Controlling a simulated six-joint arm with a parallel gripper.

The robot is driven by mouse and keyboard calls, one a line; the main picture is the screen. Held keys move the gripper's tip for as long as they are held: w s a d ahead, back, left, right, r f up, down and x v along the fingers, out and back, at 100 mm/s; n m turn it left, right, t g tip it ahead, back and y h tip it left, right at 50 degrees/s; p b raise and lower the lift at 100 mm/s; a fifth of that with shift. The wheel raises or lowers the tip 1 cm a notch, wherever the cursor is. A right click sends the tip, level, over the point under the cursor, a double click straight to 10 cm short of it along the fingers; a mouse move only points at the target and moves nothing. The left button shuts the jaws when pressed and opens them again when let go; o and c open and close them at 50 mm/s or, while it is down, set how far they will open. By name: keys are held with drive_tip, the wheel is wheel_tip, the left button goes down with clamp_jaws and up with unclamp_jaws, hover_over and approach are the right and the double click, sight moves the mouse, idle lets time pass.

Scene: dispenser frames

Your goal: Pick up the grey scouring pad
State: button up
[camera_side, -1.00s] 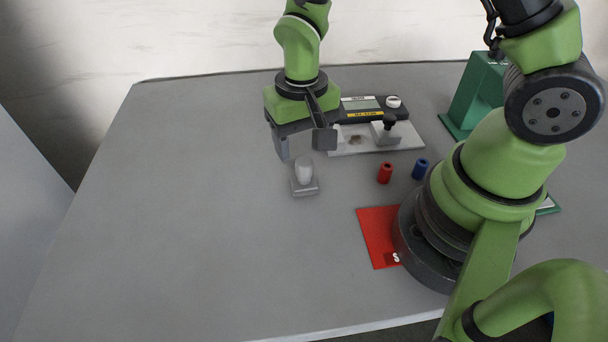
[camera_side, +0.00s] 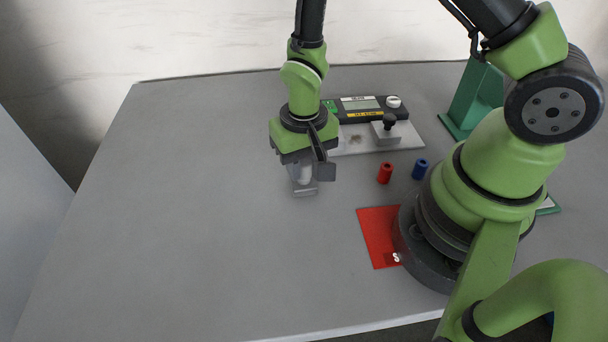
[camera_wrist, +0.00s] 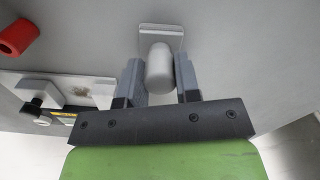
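The grey scouring pad (camera_side: 305,190) appears to be the small flat grey block with a pale rounded upright handle, standing on the table. In the wrist view the pad's flat base (camera_wrist: 162,31) shows at the top middle, with the handle pointing toward the camera. My gripper (camera_side: 308,172) is low over it in the side view and partly hides the handle.
A device with a display (camera_side: 362,104) stands behind a pale plate (camera_side: 345,150) with a black-knobbed block (camera_side: 388,133). A red cylinder (camera_side: 385,173) and a blue cylinder (camera_side: 420,169) stand to the right. A red mat (camera_side: 376,232) lies front right. The table's left side is clear.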

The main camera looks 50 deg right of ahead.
drive_tip(key=shift+r, duration=0.15)
wheel_tip(320, 180, up, 10)
drive_tip(key=shift+f, duration=0.15)
idle(0.5)
